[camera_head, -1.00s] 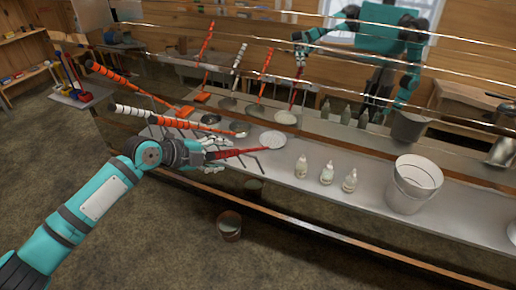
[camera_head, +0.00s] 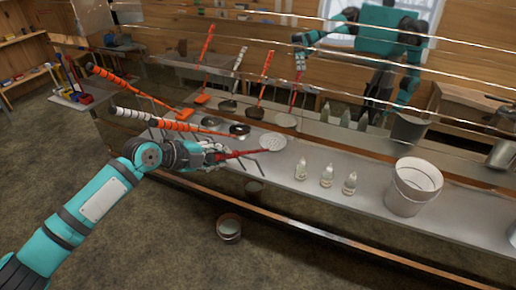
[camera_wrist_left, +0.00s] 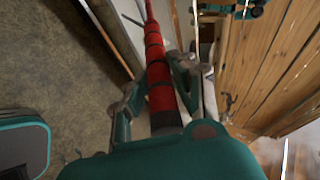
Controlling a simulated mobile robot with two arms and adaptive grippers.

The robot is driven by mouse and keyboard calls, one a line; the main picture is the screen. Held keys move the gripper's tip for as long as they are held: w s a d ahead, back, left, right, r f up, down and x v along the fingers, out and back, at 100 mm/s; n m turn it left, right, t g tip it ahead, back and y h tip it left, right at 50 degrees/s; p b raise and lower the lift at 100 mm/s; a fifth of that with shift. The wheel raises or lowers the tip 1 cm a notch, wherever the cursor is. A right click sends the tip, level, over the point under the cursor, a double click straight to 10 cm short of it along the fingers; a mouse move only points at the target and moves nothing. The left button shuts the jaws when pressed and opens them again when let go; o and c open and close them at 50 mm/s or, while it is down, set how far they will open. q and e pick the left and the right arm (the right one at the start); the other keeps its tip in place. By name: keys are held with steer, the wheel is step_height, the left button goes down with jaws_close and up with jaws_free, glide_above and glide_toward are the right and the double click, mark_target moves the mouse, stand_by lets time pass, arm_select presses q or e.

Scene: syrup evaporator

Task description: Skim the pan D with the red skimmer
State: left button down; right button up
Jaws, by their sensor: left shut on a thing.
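My left gripper (camera_head: 212,154) is shut on the red handle of the red skimmer (camera_head: 240,153), over the near edge of the metal shelf. In the left wrist view, the red handle with black bands (camera_wrist_left: 158,75) runs between the fingers of the left gripper (camera_wrist_left: 160,100) and away from it. A pale round perforated disc (camera_head: 272,142) is by the handle's far end; I cannot tell whether it is joined to it. My right gripper is not in view. I cannot tell which pan is D.
Orange-and-white handled tools (camera_head: 160,121) lie close beside my gripper. Several small bottles (camera_head: 326,176) and a white bucket (camera_head: 413,187) stand on the shelf to the right. The shiny wall behind mirrors my body and the tools. A small pail (camera_head: 229,227) is below.

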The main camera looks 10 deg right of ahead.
arm_select(q)
steer(key=shift+r+p, duration=5.6)
steer(key=shift+r, duration=6.05)
steer(key=s+a+b, duration=0.2)
steer(key=s+a, duration=0.6)
steer(key=s, duration=0.4)
steer(key=s+a+b, duration=0.2)
steer(key=s+a, duration=0.7)
steer(key=s, duration=0.2)
steer(key=shift+s+b, duration=0.3)
steer(key=shift+s, duration=0.05)
